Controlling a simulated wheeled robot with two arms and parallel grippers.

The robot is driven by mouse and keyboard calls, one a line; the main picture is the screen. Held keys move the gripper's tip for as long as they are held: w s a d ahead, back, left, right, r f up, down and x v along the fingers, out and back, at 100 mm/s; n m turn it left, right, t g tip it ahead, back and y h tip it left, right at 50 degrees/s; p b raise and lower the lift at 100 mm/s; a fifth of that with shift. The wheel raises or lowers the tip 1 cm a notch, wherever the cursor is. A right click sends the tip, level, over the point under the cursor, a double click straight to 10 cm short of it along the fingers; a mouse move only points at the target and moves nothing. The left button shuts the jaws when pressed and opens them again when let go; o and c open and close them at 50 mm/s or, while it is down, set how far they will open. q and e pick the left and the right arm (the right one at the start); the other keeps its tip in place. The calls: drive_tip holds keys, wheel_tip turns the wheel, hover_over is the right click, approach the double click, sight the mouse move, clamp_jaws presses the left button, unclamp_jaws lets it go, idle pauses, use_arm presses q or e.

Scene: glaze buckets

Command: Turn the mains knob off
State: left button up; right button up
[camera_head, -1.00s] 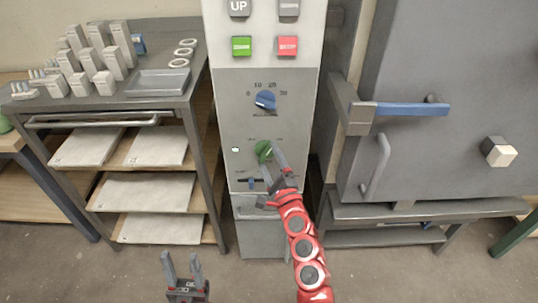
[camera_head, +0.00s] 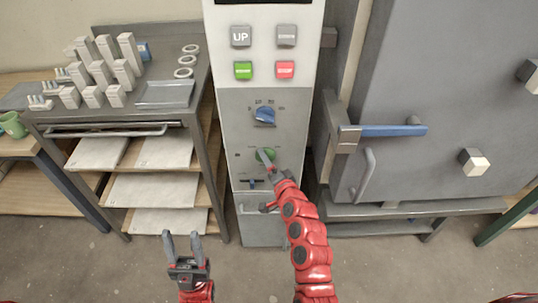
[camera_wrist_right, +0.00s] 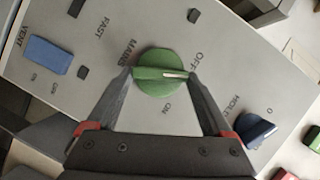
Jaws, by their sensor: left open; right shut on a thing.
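The green mains knob (camera_head: 265,155) is on the front of the grey control panel (camera_head: 237,133). In the right wrist view the knob (camera_wrist_right: 158,66) sits between the fingertips of my right gripper (camera_wrist_right: 162,74), which is shut on its two sides. Its white pointer line points right, close to the OFF lettering and away from ON. In the head view my right gripper (camera_head: 268,163) reaches the knob from below and partly covers it. My left gripper (camera_head: 183,240) is open and empty, low in front of the shelves.
A blue knob (camera_head: 264,115) and push buttons are above the mains knob. A kiln door (camera_head: 440,90) with a blue-handled latch (camera_head: 395,131) stands right. A shelf cart (camera_head: 190,115) stands left.

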drive_tip(key=shift+a+r+n+g+h+p, duration=0.15)
drive_tip(key=shift+n+g+h+p, duration=0.4)
drive_tip(key=shift+n+p, duration=1.25)
drive_tip(key=shift+m+p, duration=0.3)
drive_tip(key=shift+p, duration=0.15)
drive_tip(key=o, duration=1.1)
drive_tip(key=shift+o, duration=0.2)
drive_tip(key=shift+s, duration=0.1)
drive_tip(key=b+v, duration=0.2)
drive_tip(key=v, duration=1.5)
drive_tip(key=shift+s+f, duration=0.2)
drive_tip(key=shift+s, duration=0.05)
